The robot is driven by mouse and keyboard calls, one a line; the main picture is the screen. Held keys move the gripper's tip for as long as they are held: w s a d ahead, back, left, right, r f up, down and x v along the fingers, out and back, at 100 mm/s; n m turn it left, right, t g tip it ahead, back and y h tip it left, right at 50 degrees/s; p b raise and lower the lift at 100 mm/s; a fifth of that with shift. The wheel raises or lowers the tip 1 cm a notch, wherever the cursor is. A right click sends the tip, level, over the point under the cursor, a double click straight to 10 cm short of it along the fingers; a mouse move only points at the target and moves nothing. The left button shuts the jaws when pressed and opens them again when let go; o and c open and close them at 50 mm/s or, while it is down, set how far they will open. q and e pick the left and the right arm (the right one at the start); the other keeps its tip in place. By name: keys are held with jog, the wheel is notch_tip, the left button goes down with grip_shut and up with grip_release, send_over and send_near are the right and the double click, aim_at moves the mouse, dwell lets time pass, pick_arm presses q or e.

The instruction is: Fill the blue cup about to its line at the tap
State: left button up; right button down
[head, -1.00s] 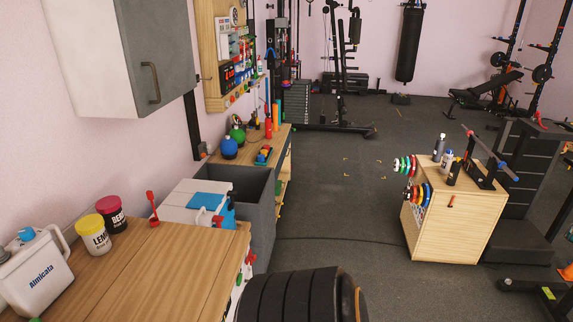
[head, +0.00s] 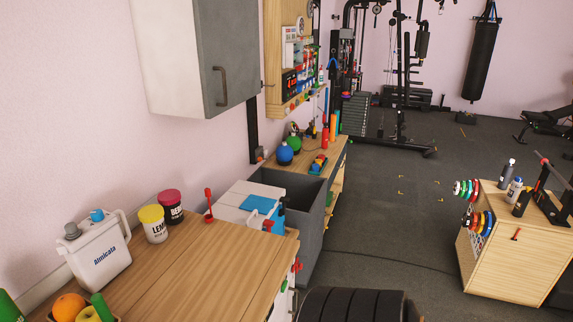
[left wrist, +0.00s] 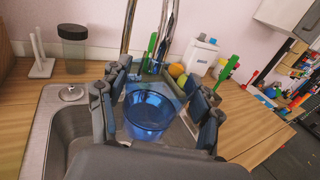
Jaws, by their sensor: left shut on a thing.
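The blue cup (left wrist: 148,118) shows in the left wrist view. It is see-through, and I look down into it from above. My left gripper (left wrist: 158,88) is shut on the cup, with its dark fingers on both sides of it. I cannot make out a fill line or any water in it. Shiny chrome tap pipes (left wrist: 130,28) rise just behind the cup. Their outlet is not in the picture. A steel sink (left wrist: 45,128) lies to the left of the cup. Neither the cup nor the tap shows in the head view. My right gripper is not in view.
A white jug (head: 97,254) and two lidded tubs, one yellow-topped (head: 152,224), stand on the wooden counter (head: 215,270). Fruit (head: 68,307) sits at the lower left. A dark jar (left wrist: 74,52) stands behind the sink. Open floor (head: 385,215) lies to the right.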

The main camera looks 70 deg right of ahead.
pick_arm(q)
jog(key=s+a+f+n+y+b, duration=0.1)
jog(key=a+f+n+y, duration=0.1)
jog(key=a, duration=0.6)
jog(key=s+a+f+n+t+y+b, duration=0.1)
jog(key=s+a+f+n+y+b, duration=0.1)
jog(key=a+f+y, duration=0.3)
jog(key=a+f+n, duration=0.1)
jog(key=a, duration=0.2)
jog(key=shift+t+y, duration=0.3)
dwell(0.5)
